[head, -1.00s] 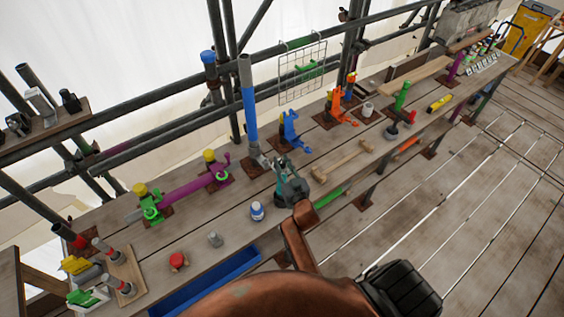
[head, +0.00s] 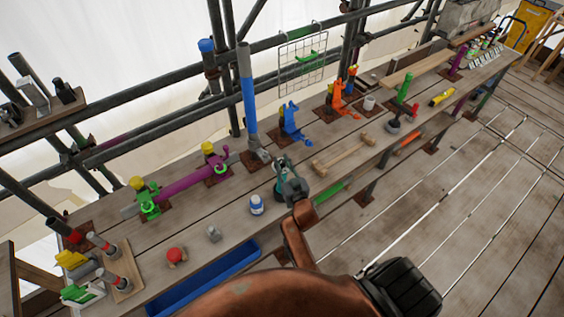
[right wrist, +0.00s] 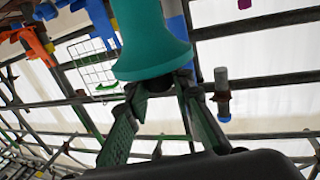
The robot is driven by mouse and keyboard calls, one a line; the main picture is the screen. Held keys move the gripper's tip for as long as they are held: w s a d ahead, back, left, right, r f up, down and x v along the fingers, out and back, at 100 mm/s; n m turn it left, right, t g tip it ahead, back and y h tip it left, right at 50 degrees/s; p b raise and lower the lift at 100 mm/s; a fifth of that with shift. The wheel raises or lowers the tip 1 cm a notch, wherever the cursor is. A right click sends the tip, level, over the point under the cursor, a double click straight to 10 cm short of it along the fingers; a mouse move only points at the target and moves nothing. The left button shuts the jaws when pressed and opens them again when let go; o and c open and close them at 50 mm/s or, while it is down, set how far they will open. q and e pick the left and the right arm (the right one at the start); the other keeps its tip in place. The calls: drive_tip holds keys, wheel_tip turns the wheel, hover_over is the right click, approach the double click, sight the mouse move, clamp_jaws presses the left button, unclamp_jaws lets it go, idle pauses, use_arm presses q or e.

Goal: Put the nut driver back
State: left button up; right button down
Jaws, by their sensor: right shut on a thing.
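My right gripper (head: 289,183) is above the plank bench, near the foot of the blue-and-grey upright post. It is shut on a teal-handled tool, likely the nut driver; the tool is small and partly hidden in the head view. In the right wrist view the teal handle (right wrist: 150,45) is large, with its flared end at the fingers (right wrist: 157,88). The tool's far end is out of that picture. My left gripper is not in view. I cannot tell which holder belongs to the nut driver.
The plank bench (head: 225,235) carries a blue-capped white bottle (head: 256,205), a red knob (head: 176,256), a wooden handled piece (head: 341,156), and blue (head: 292,122) and orange (head: 340,100) clamps. A blue tray (head: 205,278) lies along its front edge. A wire grid (head: 302,62) hangs behind.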

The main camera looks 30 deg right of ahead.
drive_tip(key=shift+r, duration=0.15)
drive_tip(key=c, duration=1.7)
unclamp_jaws()
drive_tip(key=shift+o, duration=0.6)
drive_tip(key=shift+s+f, duration=0.1)
drive_tip(key=shift+f, duration=0.2)
drive_tip(key=o, duration=0.6)
drive_tip(key=shift+r, duration=0.1)
drive_tip(key=shift+f, duration=0.25)
drive_tip(key=shift+f+b, duration=0.3)
drive_tip(key=shift+b, duration=0.1)
drive_tip(key=shift+s, duration=0.1)
